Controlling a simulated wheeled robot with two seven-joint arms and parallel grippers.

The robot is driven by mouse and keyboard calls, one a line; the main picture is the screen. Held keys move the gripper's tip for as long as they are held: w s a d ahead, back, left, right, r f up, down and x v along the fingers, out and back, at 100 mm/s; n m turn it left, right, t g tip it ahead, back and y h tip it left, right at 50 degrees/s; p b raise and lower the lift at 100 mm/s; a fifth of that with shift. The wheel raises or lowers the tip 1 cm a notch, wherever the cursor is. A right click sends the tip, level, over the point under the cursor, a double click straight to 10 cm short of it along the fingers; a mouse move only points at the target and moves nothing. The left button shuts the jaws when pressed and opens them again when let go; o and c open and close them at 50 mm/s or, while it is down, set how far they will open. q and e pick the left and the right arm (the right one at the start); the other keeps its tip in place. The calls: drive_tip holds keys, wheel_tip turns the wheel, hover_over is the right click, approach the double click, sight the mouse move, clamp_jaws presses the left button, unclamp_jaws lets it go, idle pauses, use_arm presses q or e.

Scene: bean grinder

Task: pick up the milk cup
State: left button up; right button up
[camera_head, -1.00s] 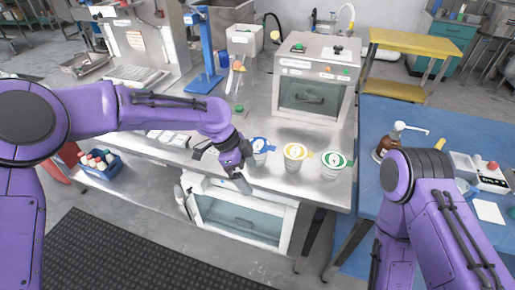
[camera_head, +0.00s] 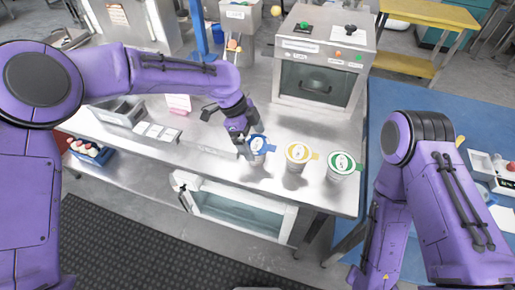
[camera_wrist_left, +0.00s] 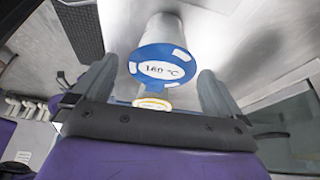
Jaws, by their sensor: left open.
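Three pale cups stand in a row on the steel counter in the head view: a blue-lidded cup (camera_head: 258,146), a yellow-lidded cup (camera_head: 297,154) and a green-lidded cup (camera_head: 342,165). I cannot tell which one is called the milk cup. My left gripper (camera_head: 245,148) is open and low at the left side of the blue-lidded cup. In the left wrist view, the blue-lidded cup (camera_wrist_left: 160,62) lies ahead, in line with the gap between the open fingers (camera_wrist_left: 155,92). The yellow-lidded cup (camera_wrist_left: 152,103) shows past it. My right gripper is out of view.
A steel oven-like machine (camera_head: 322,65) stands behind the cups. The counter's front edge is close to the cups, with an open drawer-like unit (camera_head: 240,208) below. A blue table (camera_head: 415,115) is at the right. A blue crate of bottles (camera_head: 90,151) is at the left.

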sight(255, 143)
use_arm(q)
drive_tip(key=x, duration=0.2)
drive_tip(key=p+x, duration=0.1)
drive_tip(key=x, duration=0.1)
drive_tip(key=shift+w+f, duration=0.2)
drive_tip(key=shift+f, duration=0.2)
drive_tip(key=shift+s+d+f, duration=0.1)
drive_tip(key=shift+d+f, duration=0.15)
drive_tip(key=shift+f, duration=0.1)
drive_tip(key=c, duration=1.4)
